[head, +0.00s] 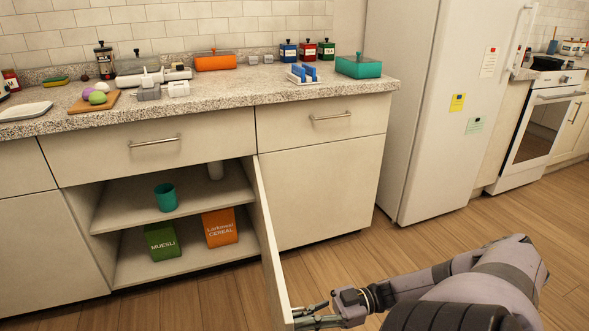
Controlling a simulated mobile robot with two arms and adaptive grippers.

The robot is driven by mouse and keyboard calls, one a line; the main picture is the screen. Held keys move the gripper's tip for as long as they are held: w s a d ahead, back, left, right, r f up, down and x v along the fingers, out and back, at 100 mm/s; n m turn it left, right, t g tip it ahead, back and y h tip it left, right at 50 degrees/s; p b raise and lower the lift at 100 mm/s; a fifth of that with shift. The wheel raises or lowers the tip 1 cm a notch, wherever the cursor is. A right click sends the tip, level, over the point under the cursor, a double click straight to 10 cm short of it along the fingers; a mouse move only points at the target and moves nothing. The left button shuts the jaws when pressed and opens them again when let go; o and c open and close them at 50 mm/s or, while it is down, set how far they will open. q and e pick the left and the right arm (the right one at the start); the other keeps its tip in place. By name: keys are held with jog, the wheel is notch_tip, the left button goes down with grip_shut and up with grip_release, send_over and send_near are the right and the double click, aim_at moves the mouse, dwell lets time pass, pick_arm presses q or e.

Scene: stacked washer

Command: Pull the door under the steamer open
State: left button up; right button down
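The cabinet door (268,240) below the counter stands swung wide open, seen nearly edge-on, hinged at the right side of the open cabinet (95,230). My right gripper (303,316) is low at the bottom of the view, at the door's outer edge. Its fingers point left toward that edge; whether they touch or grip it I cannot tell. My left gripper is out of view. Several appliances stand on the counter above, among them a grey-and-white one (138,79) and an orange one (215,62); I cannot tell which is the steamer.
The open cabinet holds a teal cup (166,197), a green muesli box (162,243) and an orange cereal box (220,228). Closed drawers and doors flank it. A white fridge (430,120) stands to the right. The wooden floor (370,260) ahead is clear.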

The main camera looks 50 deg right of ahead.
jog(key=shift+s+d, duration=0.2)
jog(key=shift+s, duration=0.05)
jog(key=c, duration=2)
grip_release()
jog(key=shift+o, duration=0.2)
jog(key=v, duration=1.2)
